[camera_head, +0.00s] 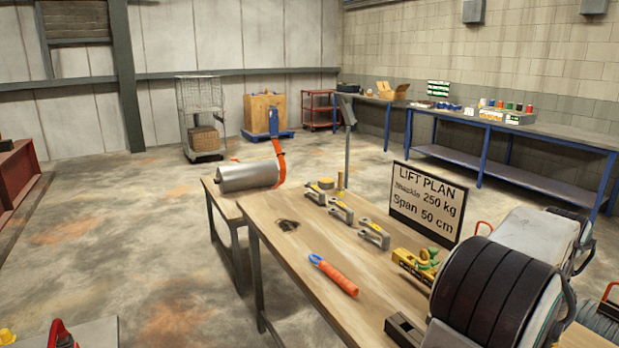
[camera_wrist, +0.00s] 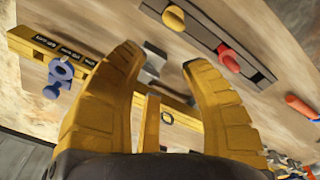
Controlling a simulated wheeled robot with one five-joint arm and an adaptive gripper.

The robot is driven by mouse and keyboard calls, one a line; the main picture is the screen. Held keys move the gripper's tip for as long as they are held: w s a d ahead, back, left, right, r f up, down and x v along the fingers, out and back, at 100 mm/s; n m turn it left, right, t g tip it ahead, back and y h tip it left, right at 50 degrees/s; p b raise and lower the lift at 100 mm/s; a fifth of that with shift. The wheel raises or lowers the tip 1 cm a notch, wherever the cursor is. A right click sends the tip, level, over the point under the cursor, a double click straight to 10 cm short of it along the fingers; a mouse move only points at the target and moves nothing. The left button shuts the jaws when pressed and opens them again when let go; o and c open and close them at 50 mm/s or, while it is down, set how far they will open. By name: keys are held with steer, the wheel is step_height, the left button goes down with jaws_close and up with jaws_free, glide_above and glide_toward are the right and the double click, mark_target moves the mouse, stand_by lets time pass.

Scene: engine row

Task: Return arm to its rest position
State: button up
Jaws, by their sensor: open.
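A yellow bar (camera_wrist: 40,45) with dark labels passes behind the fingers. A small grey metal piece (camera_wrist: 152,65) shows in the gap; I cannot tell its exact distance. A blue shackle-like piece (camera_wrist: 58,75) is left of the fingers. I cannot make out my gripper in the head view.
In the head view the bench (camera_head: 290,225) holds an orange-handled tool (camera_head: 335,274), several grey clamp-like pieces (camera_head: 341,211) and a lift plan sign (camera_head: 427,203). In the wrist view a dark bar (camera_wrist: 202,30) carries yellow and red knobs. Floor (camera_head: 130,240) left of the bench is largely clear.

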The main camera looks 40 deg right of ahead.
steer(key=w+a+f+m, duration=0.1)
steer(key=a+f+m, duration=0.4)
steer(key=w+a+n, duration=0.1)
steer(key=w+a, duration=0.9)
steer(key=a, duration=0.1)
steer(key=w+a+r+n+t, duration=0.1)
steer(key=w+a+n, duration=0.2)
steer(key=a+n, duration=0.2)
steer(key=w+a+r+n+t, duration=0.1)
steer(key=w+a+n, duration=0.3)
steer(key=a, duration=0.8)
steer(key=w+a+r+n+t+y, duration=0.1)
steer(key=w+a+n, duration=0.2)
steer(key=a+n, duration=0.3)
steer(key=a, duration=0.3)
steer(key=shift+w+a+r, duration=0.15)
steer(key=shift+w+r, duration=0.1)
steer(key=shift+w, duration=0.05)
